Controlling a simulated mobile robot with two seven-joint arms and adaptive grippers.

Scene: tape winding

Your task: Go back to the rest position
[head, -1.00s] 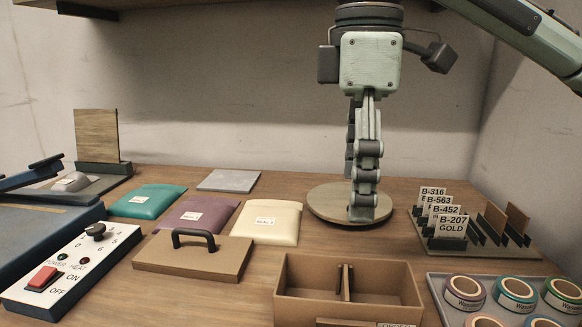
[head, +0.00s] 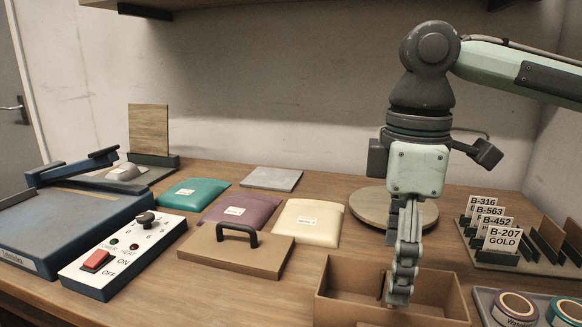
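My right gripper (head: 400,288) comes in from the right on its pale green arm and points straight down. Its fingertips appear over or in front of the open brown box (head: 452,296); whether they touch it I cannot tell. The fingers are seen nearly edge-on and overlap, so their opening is hidden. No object shows clearly between them. My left gripper is not in view.
A round wooden disc (head: 368,203) lies behind the gripper. Labelled cards (head: 502,240) stand in a rack at right, with tape rolls (head: 514,306) in front. Teal (head: 194,191), purple and cream (head: 307,222) pouches, a lid (head: 232,250) and a switch box (head: 125,255) lie left.

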